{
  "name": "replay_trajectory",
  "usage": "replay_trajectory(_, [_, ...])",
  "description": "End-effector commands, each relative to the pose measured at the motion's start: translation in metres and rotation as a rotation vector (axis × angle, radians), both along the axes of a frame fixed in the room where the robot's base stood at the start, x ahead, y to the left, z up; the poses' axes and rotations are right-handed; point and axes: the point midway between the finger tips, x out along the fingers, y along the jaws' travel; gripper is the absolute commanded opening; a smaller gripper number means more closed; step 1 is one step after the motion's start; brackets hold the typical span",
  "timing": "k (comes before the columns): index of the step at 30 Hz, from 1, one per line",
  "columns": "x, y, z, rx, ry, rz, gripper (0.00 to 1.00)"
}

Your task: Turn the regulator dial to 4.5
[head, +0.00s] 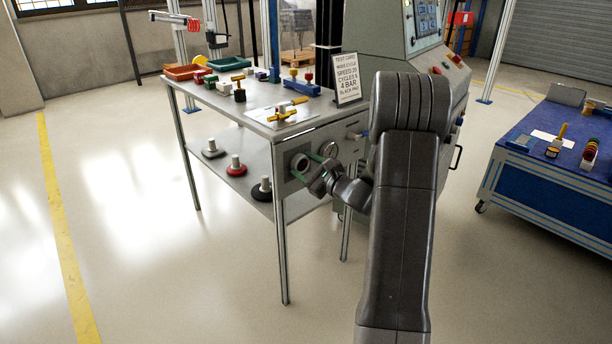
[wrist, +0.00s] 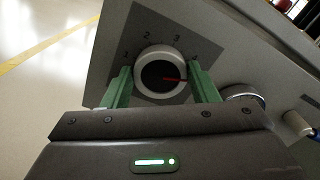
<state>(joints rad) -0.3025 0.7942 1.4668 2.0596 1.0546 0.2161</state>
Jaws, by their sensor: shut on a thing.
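The regulator dial (wrist: 148,61) is a round knob with a pale rim and dark face on a grey panel in the wrist view. Its red pointer points right, just below the printed 4; the numbers 1 to 4 show around its top. My gripper (wrist: 162,84) is shut on the dial, with one green finger at its left side and one at its right. The lower edge of the scale is hidden by my gripper. In the head view the dial (head: 299,161) is on the bench's front panel, with my gripper (head: 311,167) at it.
A round gauge (wrist: 243,93) sits right of the dial, close to the right finger. The floor at left is clear.

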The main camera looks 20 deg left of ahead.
Motion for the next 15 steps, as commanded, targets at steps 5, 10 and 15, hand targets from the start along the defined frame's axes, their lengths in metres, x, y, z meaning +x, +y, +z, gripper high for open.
replay_trajectory(5, [-0.0004, 0.0000, -0.0017, -0.017, -0.040, 0.001, 0.31])
replay_trajectory(10, [-0.0005, 0.0000, -0.0006, -0.023, -0.052, 0.000, 0.31])
replay_trajectory(15, [-0.0006, 0.0000, -0.0003, -0.023, -0.053, 0.000, 0.31])
